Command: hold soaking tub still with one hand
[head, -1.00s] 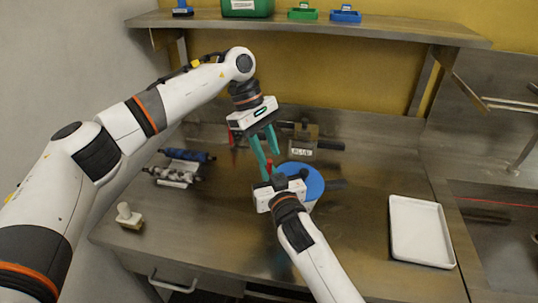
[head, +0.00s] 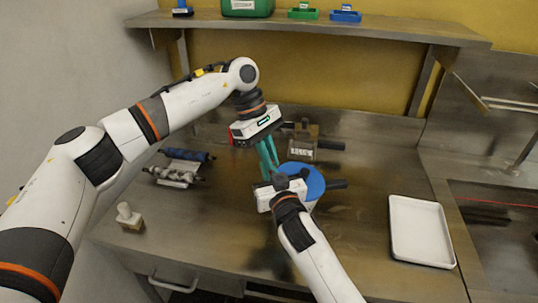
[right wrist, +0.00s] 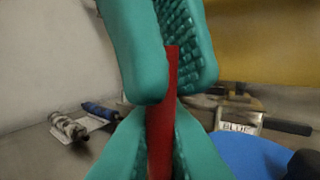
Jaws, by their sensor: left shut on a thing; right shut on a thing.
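Neither gripper is seen holding the tub.
A block labelled BLUE (right wrist: 238,124) stands behind the tub. Rollers on a stand (head: 180,167) and a small pale-knobbed block (head: 129,216) are at left. A white tray (head: 420,232) lies at right, before the sink. Bare bench lies between tub and tray.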

